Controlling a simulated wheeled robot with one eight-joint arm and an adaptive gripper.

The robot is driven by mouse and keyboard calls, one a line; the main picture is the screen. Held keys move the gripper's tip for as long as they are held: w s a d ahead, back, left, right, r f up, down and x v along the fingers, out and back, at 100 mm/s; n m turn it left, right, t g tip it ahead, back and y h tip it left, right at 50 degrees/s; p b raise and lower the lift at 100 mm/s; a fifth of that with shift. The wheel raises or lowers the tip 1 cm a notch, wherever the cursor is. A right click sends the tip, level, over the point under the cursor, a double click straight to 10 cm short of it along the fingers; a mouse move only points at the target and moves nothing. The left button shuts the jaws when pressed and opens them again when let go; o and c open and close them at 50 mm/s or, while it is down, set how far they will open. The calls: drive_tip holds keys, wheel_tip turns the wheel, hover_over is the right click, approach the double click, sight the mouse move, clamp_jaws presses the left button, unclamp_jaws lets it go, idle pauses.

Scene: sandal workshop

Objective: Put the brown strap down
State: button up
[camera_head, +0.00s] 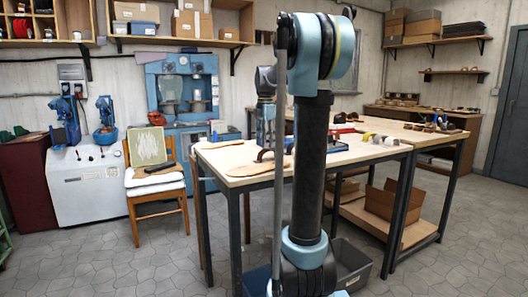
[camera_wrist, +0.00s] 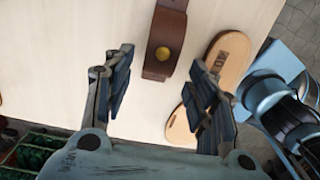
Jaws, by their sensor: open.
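The brown strap (camera_wrist: 165,35) with a round brass stud shows at the top middle of the wrist view, over the pale worktop (camera_wrist: 90,20). My gripper (camera_wrist: 162,60) is open, with one finger on each side of the strap's near end. Clear gaps show between the fingers and the strap. I cannot tell whether all of the strap rests on the worktop. In the head view, a dark brown arched piece, probably this strap, shows on the table (camera_head: 222,160) left of my arm. My arm hides part of that area.
A tan sole (camera_wrist: 228,58) lies right of the strap, partly behind my right finger. Another sole (camera_head: 250,169) shows near the table's front edge. A box with green contents (camera_wrist: 35,148) is at lower left in the wrist view. Tools stand on the right table.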

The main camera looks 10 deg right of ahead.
sight(265, 150)
wheel_tip(265, 150, up, 7)
drive_tip(key=shift+r, duration=0.2)
idle(0.4)
